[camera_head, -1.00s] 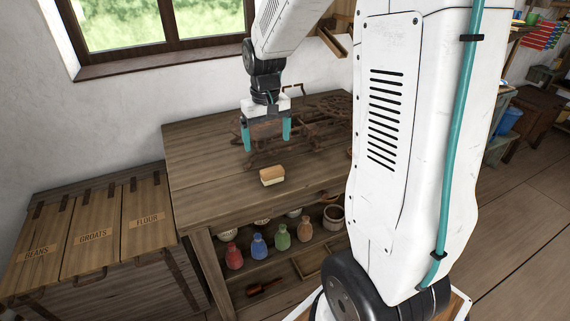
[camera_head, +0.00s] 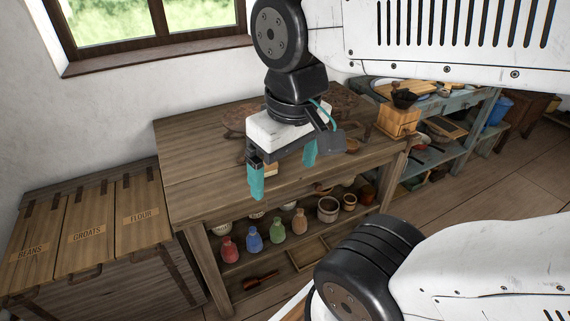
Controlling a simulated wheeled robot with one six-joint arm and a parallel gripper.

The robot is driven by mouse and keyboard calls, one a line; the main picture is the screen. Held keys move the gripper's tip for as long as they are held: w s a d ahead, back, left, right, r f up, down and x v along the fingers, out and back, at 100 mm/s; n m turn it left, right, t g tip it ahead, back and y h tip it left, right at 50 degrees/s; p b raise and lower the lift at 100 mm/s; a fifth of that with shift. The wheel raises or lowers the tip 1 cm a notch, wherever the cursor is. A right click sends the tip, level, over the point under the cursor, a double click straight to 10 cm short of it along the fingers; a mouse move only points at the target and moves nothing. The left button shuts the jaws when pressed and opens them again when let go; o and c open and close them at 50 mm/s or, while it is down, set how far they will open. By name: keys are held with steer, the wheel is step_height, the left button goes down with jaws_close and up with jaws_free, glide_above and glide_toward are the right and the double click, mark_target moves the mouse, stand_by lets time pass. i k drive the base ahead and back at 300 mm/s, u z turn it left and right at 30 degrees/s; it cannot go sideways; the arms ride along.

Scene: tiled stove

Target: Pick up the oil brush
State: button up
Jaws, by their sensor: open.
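My gripper (camera_head: 284,172) is open and empty, its two teal fingers pointing down near the front edge of the wooden table (camera_head: 195,160). A small reddish-brown, brush-like thing with a handle (camera_head: 262,281) lies on the bottom shelf under the table, well below my gripper. A small tan and cream block (camera_head: 271,171) on the table shows between the fingers, partly hidden by my gripper. I cannot tell for sure which of these two is the oil brush.
A shelf under the tabletop holds coloured bottles (camera_head: 254,239) and bowls (camera_head: 328,209). A divided wooden tray (camera_head: 306,254) lies at right on the bottom shelf. Bins (camera_head: 86,235) stand left; a wooden mill (camera_head: 397,119) stands right. The table's left part is clear.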

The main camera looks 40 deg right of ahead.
mark_target(366, 139)
steer(key=z, duration=1.5)
